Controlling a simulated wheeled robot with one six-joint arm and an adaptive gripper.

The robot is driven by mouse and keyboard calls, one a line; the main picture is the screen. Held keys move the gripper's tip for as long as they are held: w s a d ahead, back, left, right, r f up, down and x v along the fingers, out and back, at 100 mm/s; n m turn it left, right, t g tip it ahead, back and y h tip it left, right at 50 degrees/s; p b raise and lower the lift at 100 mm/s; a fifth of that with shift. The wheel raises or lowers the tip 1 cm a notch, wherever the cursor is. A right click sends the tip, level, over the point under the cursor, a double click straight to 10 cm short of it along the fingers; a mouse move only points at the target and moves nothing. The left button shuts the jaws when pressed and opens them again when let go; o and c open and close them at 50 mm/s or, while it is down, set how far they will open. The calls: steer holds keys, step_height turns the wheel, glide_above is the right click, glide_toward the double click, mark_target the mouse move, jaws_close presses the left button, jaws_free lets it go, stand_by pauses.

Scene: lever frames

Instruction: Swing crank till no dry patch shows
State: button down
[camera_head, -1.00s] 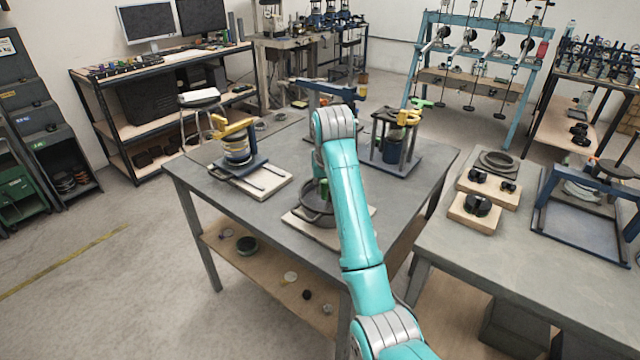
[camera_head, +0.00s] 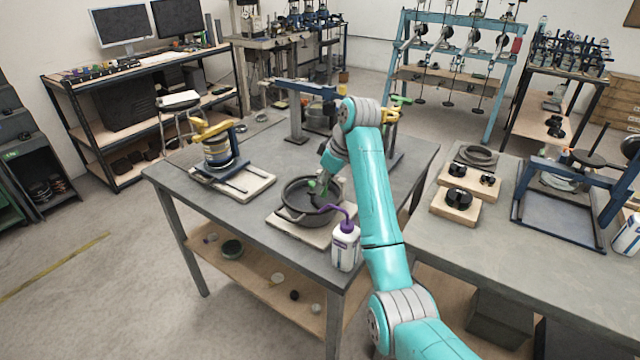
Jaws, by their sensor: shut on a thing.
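A dark round pan (camera_head: 290,213) with side handles sits on a pale board (camera_head: 318,237) near the front of the grey table. Inside it is a crank with a green grip (camera_head: 313,187). My gripper (camera_head: 324,178) reaches down over the pan from behind my teal arm. It is shut at the green grip, though the fingers are small and partly hidden. The pan's inside looks dark where it shows. My gripper and arm cover part of its right side, and I cannot tell wet from dry surface.
A white bottle (camera_head: 345,247) with a purple spout stands at the table's front corner, close beside my arm. A yellow-topped device (camera_head: 217,150) stands on a board to the left. A blue-armed stand (camera_head: 297,115) is behind. The table's left front is clear.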

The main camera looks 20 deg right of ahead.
steer(key=shift+w+d+n, duration=0.1)
steer(key=shift+d+n, duration=0.1)
steer(key=shift+n, duration=0.3)
steer(key=c, duration=1)
jaws_free()
steer(key=shift+c, duration=0.2)
steer(key=shift+a, duration=0.1)
